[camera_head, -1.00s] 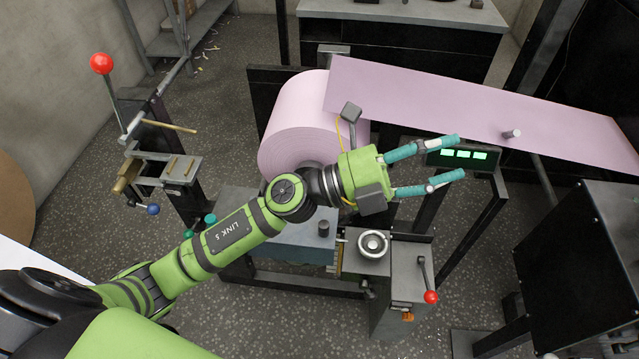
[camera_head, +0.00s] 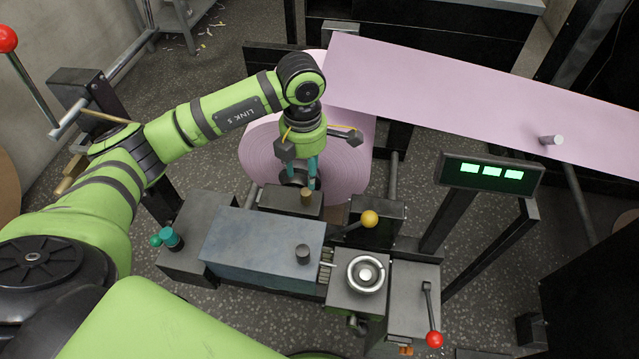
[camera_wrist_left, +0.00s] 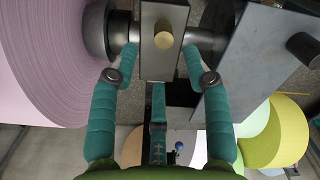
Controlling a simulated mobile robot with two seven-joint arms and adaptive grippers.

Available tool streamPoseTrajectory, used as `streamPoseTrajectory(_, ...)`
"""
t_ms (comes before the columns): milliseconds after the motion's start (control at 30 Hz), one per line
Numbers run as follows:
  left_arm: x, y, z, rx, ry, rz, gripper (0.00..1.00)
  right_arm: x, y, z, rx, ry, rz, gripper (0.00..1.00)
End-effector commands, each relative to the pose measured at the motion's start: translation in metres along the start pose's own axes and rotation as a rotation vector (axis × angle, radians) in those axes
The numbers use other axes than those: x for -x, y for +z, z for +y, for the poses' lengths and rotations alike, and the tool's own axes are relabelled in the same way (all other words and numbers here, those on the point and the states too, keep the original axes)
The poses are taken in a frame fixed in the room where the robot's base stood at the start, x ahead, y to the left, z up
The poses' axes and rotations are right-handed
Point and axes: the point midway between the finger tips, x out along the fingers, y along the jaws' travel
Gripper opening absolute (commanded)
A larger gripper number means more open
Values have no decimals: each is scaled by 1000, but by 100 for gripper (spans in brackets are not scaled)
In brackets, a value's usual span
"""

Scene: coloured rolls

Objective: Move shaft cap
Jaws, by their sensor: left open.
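My left gripper (camera_head: 303,181) hangs pointing down at the near face of the pink roll (camera_head: 260,155). Its teal fingers are apart. In the left wrist view the fingers (camera_wrist_left: 159,65) lie either side of a grey block (camera_wrist_left: 160,65) with a brass knob (camera_wrist_left: 163,35); I cannot tell whether they touch it. A dark round collar (camera_wrist_left: 100,30) sits between the roll and the block there. The block (camera_head: 285,203) and brass knob (camera_head: 306,195) also show in the head view. I cannot tell which part is the shaft cap. My right gripper is not seen.
A blue-grey housing (camera_head: 260,243) stands in front of the block. Nearby are a yellow-knobbed lever (camera_head: 369,218), a handwheel (camera_head: 366,274) and a red-knobbed lever (camera_head: 433,338). The pink web (camera_head: 470,100) runs to the right, above a green display (camera_head: 490,173).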

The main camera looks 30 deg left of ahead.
Motion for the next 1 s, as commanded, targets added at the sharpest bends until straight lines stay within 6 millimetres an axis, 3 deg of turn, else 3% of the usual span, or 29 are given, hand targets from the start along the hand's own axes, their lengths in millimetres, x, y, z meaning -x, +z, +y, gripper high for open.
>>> streamPoseTrajectory(33,-12,0,0,0,1,0,49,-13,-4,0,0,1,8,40)
streamPoseTrajectory(100,-15,0,0,0,1,0,49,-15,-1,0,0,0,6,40)
streamPoseTrajectory(300,-29,-1,-1,1,-4,3,49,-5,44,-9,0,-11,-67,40)
streamPoseTrajectory(400,-45,-1,-1,0,-4,3,49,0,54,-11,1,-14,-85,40)
streamPoseTrajectory(533,-65,0,-1,0,-4,1,49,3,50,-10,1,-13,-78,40)
streamPoseTrajectory(700,-80,0,-1,-1,-3,-1,49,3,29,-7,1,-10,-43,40)
streamPoseTrajectory(800,-84,0,-1,0,-3,-2,49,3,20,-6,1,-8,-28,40)
streamPoseTrajectory(1000,-84,0,-1,-1,-2,-2,49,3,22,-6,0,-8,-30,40)
